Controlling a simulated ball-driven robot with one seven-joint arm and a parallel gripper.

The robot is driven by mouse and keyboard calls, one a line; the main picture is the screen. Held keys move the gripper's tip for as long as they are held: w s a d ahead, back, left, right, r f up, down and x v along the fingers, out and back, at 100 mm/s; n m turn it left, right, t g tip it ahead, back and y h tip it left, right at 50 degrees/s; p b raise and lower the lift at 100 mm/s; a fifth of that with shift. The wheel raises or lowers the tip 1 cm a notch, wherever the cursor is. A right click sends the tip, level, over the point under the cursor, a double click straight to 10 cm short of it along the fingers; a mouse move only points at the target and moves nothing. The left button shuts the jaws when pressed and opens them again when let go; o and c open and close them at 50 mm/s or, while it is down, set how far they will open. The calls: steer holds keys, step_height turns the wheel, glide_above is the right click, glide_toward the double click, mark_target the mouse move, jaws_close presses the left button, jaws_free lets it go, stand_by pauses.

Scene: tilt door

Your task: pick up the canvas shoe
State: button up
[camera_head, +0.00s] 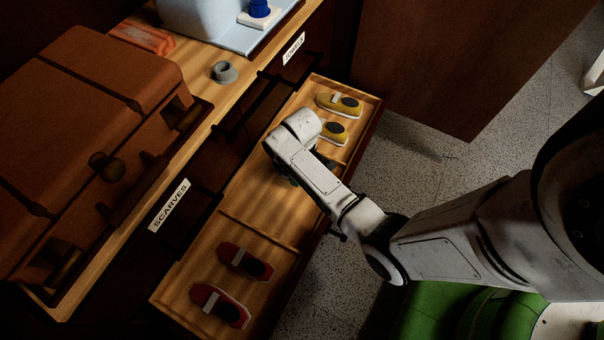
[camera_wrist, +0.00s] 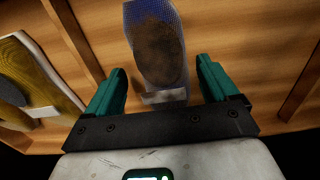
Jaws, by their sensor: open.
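A blue shoe (camera_wrist: 174,12) with a woven, canvas-like surface, a brown insole and a pale strap lies on the wooden drawer floor in the wrist view. My gripper (camera_wrist: 161,66) is open, with one teal finger on each side of the shoe's near end. Gaps show between the fingers and the shoe. In the head view my wrist is over the middle compartment of the open drawer (camera_head: 258,208) and hides the blue shoe.
Yellow shoes (camera_head: 336,132) lie in the far compartment; one also shows in the wrist view (camera_wrist: 45,82). Red shoes (camera_head: 240,260) lie in the near compartment. Thin dividers separate them. A brown case (camera_head: 85,150) and a grey ring (camera_head: 224,72) stand on the top left of the drawer.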

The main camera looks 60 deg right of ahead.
step_height(320, 180, down, 2)
steer(key=shift+f+b, duration=0.15)
steer(key=shift+b, duration=0.2)
steer(key=shift+c, duration=0.4)
steer(key=c, duration=1)
steer(key=shift+c, duration=0.2)
